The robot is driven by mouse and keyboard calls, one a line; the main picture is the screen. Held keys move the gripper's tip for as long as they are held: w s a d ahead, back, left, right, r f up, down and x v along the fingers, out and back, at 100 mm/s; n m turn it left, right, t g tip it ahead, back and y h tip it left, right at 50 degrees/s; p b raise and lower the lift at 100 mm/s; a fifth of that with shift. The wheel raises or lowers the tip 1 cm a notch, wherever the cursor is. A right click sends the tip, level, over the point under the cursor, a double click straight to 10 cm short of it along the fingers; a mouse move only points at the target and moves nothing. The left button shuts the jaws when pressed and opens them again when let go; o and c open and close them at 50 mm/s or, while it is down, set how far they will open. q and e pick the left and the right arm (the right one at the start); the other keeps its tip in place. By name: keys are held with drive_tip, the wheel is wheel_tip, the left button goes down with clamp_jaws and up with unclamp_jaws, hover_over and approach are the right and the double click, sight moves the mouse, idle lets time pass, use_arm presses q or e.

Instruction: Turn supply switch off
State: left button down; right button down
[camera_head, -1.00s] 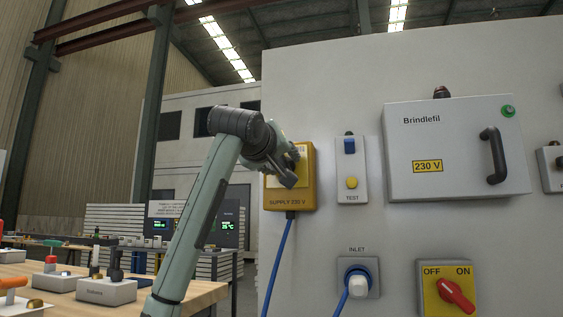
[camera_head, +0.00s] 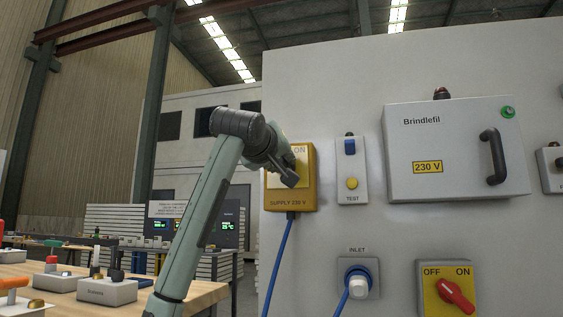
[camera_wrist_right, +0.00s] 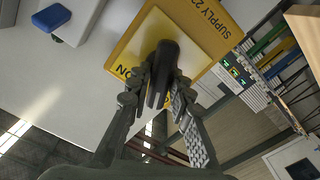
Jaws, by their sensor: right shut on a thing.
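The supply switch (camera_head: 303,200) is a yellow box marked SUPPLY 230 V on the left part of the grey panel. Its paler plate carries the word ON at the top right in the head view. My right gripper (camera_head: 286,172) is at its front, covering the handle there. In the right wrist view my right gripper (camera_wrist_right: 158,92) is shut on the black switch handle (camera_wrist_right: 163,62), with a finger on each side. The OFF marking is not visible, so I cannot tell the handle's exact setting. My left gripper is not in view.
A blue cable (camera_head: 278,262) hangs from the box. A test unit (camera_head: 351,170), a grey Brindlefil cabinet (camera_head: 455,150), an inlet plug (camera_head: 358,285) and a red OFF/ON rotary switch (camera_head: 456,296) are to the right. A wooden workbench (camera_head: 205,291) stands at lower left.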

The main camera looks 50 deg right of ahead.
drive_tip(key=n, duration=0.3)
drive_tip(key=shift+d+n, duration=0.1)
drive_tip(key=shift+n, duration=0.3)
drive_tip(key=shift+r, duration=0.1)
drive_tip(key=c, duration=1.6)
unclamp_jaws()
drive_tip(key=shift+c, duration=0.2)
drive_tip(key=shift+o, duration=1.2)
drive_tip(key=shift+d, duration=0.2)
drive_tip(key=shift+f, duration=0.2)
drive_tip(key=shift+a, duration=0.1)
drive_tip(key=v, duration=1.2)
drive_tip(key=shift+w, duration=0.1)
